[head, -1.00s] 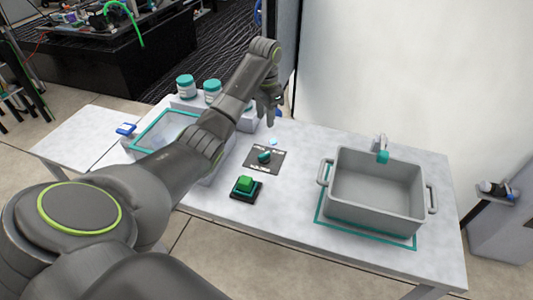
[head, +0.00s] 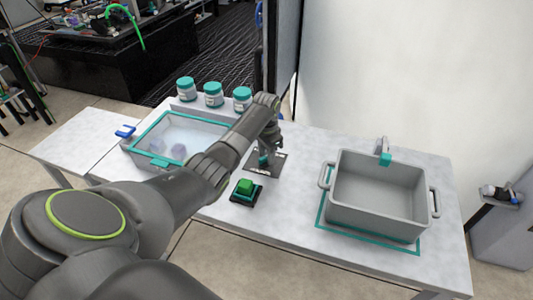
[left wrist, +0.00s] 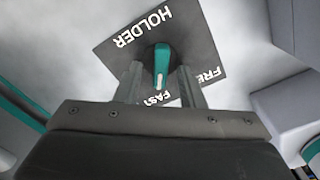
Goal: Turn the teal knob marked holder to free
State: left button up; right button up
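The teal knob (left wrist: 161,60) stands on a dark plate (left wrist: 118,48) lettered HOLDER, FREE and FAST, the last partly hidden. In the left wrist view, the knob's white mark points down toward FAST. My left gripper (left wrist: 158,80) is open, with one finger on each side of the knob; a gap shows between them. In the head view, my left gripper (head: 269,145) points down over the knob (head: 263,160) and plate (head: 278,167). Whether the fingers touch the plate is unclear. My right gripper is not in view.
A green button on a black base (head: 244,190) sits just in front of the plate. A clear-lidded tote (head: 160,162) and several teal-capped jars (head: 213,98) are at the left. A grey bin (head: 370,216) stands at the right inside a teal outline.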

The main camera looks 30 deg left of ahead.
pick_arm(q)
grip_shut()
jog(key=shift+r+n+p, duration=0.25)
jog(key=shift+n+p, duration=0.65)
jog(key=shift+p, duration=0.2)
jog(key=shift+a+n+p, duration=0.1)
jog(key=shift+n+p, duration=1.05)
jog(key=shift+n, duration=0.05)
jog(key=n+p, duration=0.2)
jog(key=n, duration=0.2)
jog(key=shift+a+n+p, duration=0.15)
jog(key=shift+n+p, duration=0.15)
jog(key=n+p, duration=0.1)
jog(key=n, duration=0.4)
jog(key=shift+a+f+p, duration=0.1)
jog(key=shift+a+p, duration=0.05)
jog(key=shift+p, duration=0.25)
jog(key=shift+n, duration=0.3)
